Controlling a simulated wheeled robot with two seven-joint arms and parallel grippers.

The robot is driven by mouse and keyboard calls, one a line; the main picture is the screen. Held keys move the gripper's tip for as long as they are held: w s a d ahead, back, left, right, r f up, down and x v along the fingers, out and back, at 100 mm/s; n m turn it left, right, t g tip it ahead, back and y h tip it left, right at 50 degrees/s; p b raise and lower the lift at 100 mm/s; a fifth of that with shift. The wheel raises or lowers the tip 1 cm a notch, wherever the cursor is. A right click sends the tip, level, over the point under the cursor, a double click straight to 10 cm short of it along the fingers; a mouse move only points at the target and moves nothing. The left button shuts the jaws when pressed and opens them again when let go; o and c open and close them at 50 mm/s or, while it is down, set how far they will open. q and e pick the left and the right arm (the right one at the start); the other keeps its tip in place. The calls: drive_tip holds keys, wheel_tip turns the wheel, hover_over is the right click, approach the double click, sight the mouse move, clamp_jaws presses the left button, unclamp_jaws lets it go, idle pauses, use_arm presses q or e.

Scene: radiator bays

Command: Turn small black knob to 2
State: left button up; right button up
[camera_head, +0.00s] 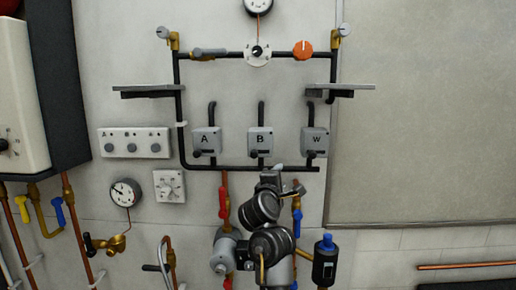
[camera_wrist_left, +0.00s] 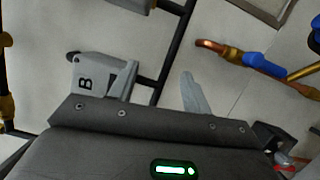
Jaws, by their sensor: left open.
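A small black knob (camera_head: 257,51) sits at the middle of a round white dial plate (camera_head: 249,60) on the upper dark pipe. The dial's numbers are too small to read. My left gripper (camera_head: 284,187) is well below it, in front of the wall near the lower dark pipe, under grey box B (camera_head: 259,142). In the left wrist view the two fingers of my left gripper (camera_wrist_left: 160,88) stand apart with nothing between them. Box B (camera_wrist_left: 88,78) shows just beyond the left finger. The small black knob is not seen in that view. My right gripper is not in view.
An orange knob (camera_head: 303,50) is right of the dial, and a grey lever (camera_head: 209,52) is left. Grey shelves (camera_head: 147,91) (camera_head: 340,90) jut out on both sides. Boxes A (camera_head: 206,140) and W (camera_head: 315,140) flank box B. A gauge (camera_head: 258,6) hangs above.

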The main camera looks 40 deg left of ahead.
use_arm(q)
drive_tip(key=s+a+r+n+t+y, duration=0.1)
drive_tip(key=a+r+n+y, duration=0.1)
drive_tip(key=r+n, duration=0.6)
drive_tip(key=a+r+n+y, duration=0.2)
drive_tip(key=r+n, duration=0.2)
drive_tip(key=r, duration=0.9)
drive_tip(key=n+y, duration=0.3)
drive_tip(key=n, duration=0.5)
approach(257, 51)
drive_tip(key=p+x, duration=0.6)
drive_tip(key=x, duration=0.3)
drive_tip(key=shift+s+p, duration=0.1)
drive_tip(key=shift+p, duration=0.3)
drive_tip(key=shift+w+a+r, duration=0.1)
drive_tip(key=shift+w, duration=0.2)
drive_tip(key=c, duration=0.9)
